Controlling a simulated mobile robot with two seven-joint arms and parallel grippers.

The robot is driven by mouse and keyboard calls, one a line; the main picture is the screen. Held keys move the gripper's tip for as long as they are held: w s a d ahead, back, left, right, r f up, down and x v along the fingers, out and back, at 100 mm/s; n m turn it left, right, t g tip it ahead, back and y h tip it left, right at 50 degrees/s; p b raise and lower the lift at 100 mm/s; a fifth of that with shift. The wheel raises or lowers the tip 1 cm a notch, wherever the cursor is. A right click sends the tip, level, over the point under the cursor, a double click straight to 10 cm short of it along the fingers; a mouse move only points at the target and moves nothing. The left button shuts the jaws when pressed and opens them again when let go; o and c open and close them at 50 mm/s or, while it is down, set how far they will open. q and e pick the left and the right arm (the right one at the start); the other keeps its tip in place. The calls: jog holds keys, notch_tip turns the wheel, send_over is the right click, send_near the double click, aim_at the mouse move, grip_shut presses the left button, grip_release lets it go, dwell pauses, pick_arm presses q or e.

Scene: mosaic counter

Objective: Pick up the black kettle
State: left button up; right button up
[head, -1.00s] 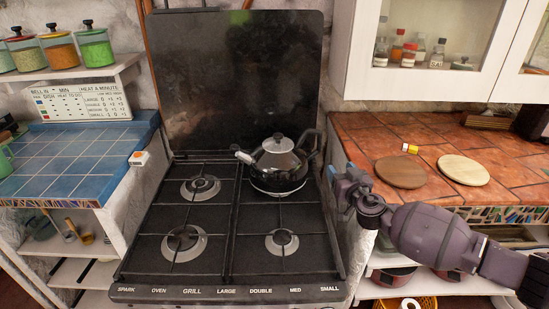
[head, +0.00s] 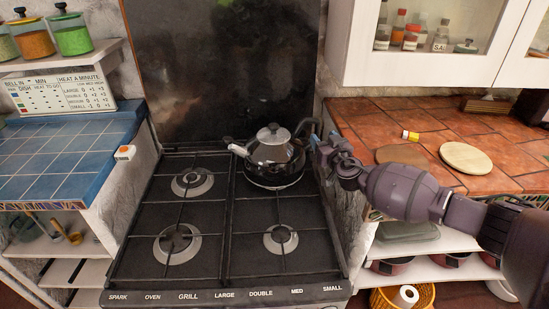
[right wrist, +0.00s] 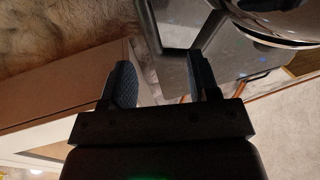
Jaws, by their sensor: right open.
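The black kettle (head: 268,166) stands upright on the back right burner of the stove, with its spout to the left and its black handle (head: 308,134) to the right. My right gripper (head: 325,148) is open, close to the right of the handle. In the right wrist view the kettle's shiny body (right wrist: 285,22) fills the top right corner. Its dark handle (right wrist: 178,52) shows just beyond and between the two open fingertips of my right gripper (right wrist: 160,75). I cannot tell whether the fingers touch it. My left gripper is not in view.
The black stove (head: 203,243) has several burners, the others empty. A dark splashback (head: 225,70) stands behind the kettle. The tiled right counter (head: 375,125) holds two round boards and a small yellow-and-white item. A white wall cabinet (head: 360,65) hangs above it.

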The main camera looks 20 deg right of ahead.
aim_at(318, 128)
jog(key=shift+w+d+r, duration=0.1)
jog(key=shift+w+d, duration=0.1)
jog(key=shift+w, duration=0.45)
jog(key=shift+w+d, duration=0.15)
jog(key=shift+w, duration=0.85)
jog(key=shift+w+d, duration=0.1)
jog(key=shift+w, duration=0.9)
grip_shut()
jog(key=shift+r, duration=0.15)
